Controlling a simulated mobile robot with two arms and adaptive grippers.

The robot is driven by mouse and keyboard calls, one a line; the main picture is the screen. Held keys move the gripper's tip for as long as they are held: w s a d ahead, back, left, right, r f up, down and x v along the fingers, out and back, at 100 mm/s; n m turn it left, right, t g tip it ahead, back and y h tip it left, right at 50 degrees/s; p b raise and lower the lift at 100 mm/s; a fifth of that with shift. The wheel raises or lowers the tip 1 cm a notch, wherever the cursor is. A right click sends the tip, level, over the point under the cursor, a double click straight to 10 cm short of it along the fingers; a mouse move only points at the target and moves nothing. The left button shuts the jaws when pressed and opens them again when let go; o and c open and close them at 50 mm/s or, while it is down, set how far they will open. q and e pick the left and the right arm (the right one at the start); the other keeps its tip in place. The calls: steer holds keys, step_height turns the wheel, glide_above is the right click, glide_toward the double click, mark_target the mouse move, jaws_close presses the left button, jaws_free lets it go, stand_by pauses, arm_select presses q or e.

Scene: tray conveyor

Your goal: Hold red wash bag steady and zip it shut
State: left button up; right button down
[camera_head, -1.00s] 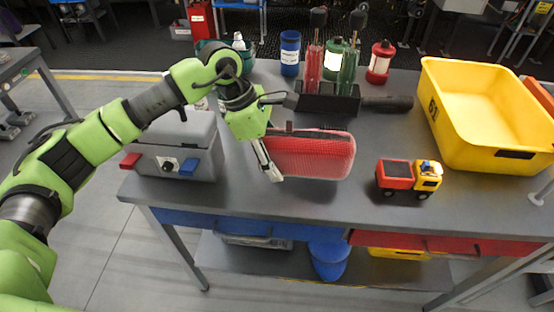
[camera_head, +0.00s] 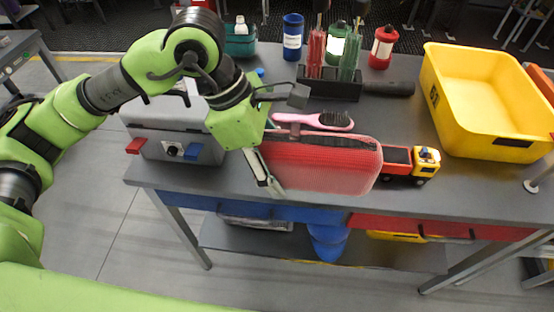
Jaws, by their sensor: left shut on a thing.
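The red wash bag (camera_head: 322,170) has a meshed side and a dark strip along its top. It seems to be held above the front of the grey table. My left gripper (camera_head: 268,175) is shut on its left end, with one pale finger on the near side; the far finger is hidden. I cannot tell how far the zip is closed. The bag covers part of a red and yellow toy truck (camera_head: 425,166). My right gripper is not in view.
A pink hairbrush (camera_head: 313,121) lies just behind the bag. A black holder (camera_head: 330,88) with red and green tools stands further back. A yellow bin (camera_head: 475,148) is at the right, and a grey box (camera_head: 205,150) with red and blue latches at the left.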

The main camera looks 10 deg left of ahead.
arm_select(q)
steer(key=w+f, duration=0.3)
steer(key=w, duration=0.1)
steer(key=w+a+f, duration=0.1)
steer(key=w+f, duration=0.2)
steer(key=w, duration=0.2)
steer(key=w+f, duration=0.3)
steer(key=w, duration=0.1)
steer(key=shift+w+a+f, duration=0.2)
steer(key=shift+w+f, duration=0.05)
steer(key=shift+w, duration=0.1)
steer(key=shift+w+a+f, duration=0.1)
steer(key=shift+w+f, duration=0.05)
steer(key=shift+f, duration=1.15)
steer(key=shift+f, duration=0.15)
steer(key=shift+f+b, duration=0.25)
steer(key=shift+b, duration=0.2)
steer(key=o, duration=1.3)
steer(key=shift+c, duration=0.2)
